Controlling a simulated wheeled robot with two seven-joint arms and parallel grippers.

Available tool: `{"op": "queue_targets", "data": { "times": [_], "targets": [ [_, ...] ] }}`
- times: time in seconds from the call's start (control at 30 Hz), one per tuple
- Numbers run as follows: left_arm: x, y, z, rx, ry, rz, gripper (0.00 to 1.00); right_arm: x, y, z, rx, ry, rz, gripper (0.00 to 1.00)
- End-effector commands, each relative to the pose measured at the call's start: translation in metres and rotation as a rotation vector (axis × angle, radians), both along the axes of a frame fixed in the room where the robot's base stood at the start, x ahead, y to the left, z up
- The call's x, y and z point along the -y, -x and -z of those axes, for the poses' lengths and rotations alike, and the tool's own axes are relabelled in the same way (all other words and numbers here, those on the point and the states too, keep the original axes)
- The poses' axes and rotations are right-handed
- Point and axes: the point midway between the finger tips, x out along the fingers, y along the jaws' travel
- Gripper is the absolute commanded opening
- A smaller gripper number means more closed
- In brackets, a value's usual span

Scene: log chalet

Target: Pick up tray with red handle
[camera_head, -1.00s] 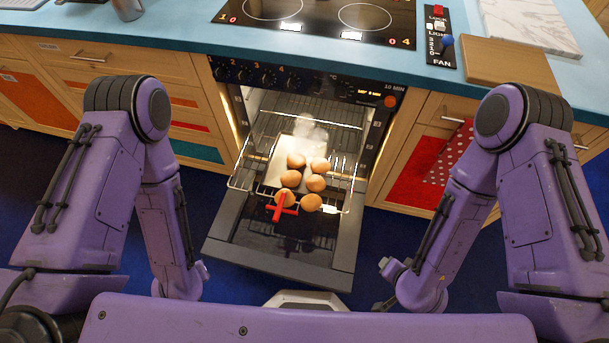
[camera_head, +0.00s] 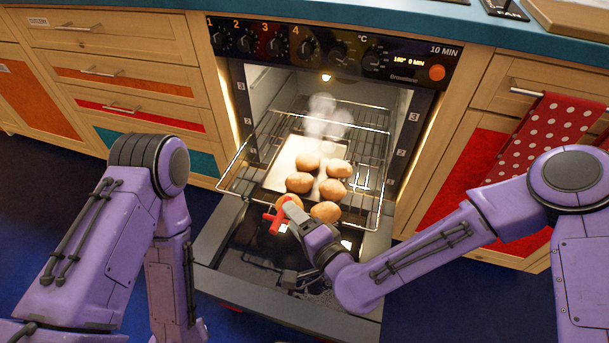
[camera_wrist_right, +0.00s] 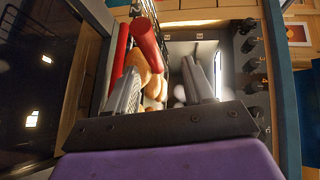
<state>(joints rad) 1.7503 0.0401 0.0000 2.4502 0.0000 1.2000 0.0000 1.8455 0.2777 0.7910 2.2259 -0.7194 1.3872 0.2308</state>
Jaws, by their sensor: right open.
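The tray (camera_head: 279,176) is a pale baking sheet on the pulled-out wire rack of the open oven. Several round brown buns (camera_head: 299,183) lie on it, with steam above. Its red handle (camera_head: 274,221) is at the near end; it also shows in the right wrist view (camera_wrist_right: 147,43), just beyond the left finger. My right gripper (camera_head: 291,208) is close beside the handle in the head view. In the wrist view its two fingers (camera_wrist_right: 163,85) stand apart with nothing clearly held between them. My left arm hangs at the left; its gripper is out of the picture.
The wire rack (camera_head: 247,190) juts out over the lowered oven door (camera_head: 240,265). The control panel (camera_head: 330,52) is above the opening. A red dotted towel (camera_head: 548,135) hangs on the right cabinet. Drawers (camera_head: 120,85) stand to the left.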

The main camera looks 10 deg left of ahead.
Motion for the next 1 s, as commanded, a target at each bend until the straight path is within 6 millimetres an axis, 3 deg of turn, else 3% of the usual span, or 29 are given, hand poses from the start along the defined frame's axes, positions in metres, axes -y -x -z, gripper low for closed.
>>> {"op": "queue_targets", "data": {
  "times": [0.33,0.6,0.77,1.0],
  "targets": [
    [0.000,0.000,0.013,0.000,0.000,0.000,0.43,-0.029,-0.041,0.018,-0.001,0.002,-0.001,0.53],
    [0.000,0.000,0.013,0.000,0.000,0.000,0.43,-0.032,-0.045,0.018,-0.003,0.003,-0.001,0.53],
    [0.000,0.000,0.013,0.000,0.000,0.000,0.43,-0.032,-0.045,0.018,-0.003,0.003,-0.001,0.01],
    [0.000,0.000,0.013,0.000,0.000,0.000,0.43,-0.032,-0.045,0.016,0.003,0.001,-0.002,0.00]
  ]
}}
